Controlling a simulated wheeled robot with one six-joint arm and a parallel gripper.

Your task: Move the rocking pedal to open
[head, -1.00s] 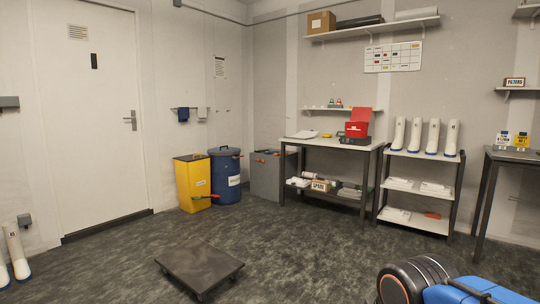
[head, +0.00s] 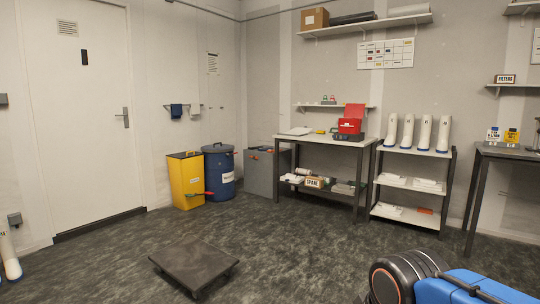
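A small pedal-like bar (head: 195,194), red at one end and green at the other, sticks out low at the front of the yellow bin (head: 183,174). It is the only thing here that looks like the rocking pedal. It is too small to tell which end is down. The yellow bin's lid appears shut. My gripper is not in view; only a blue and black part of my own body shows at the bottom right. The bin and bar stand well away across the floor, near the back corner.
A low dark wheeled platform (head: 196,265) lies on the floor ahead. A blue drum (head: 221,174) and a grey cabinet (head: 264,174) stand right of the bin. A workbench (head: 318,141) and a white shelf rack (head: 404,184) stand farther right. Floor between platform and bin is clear.

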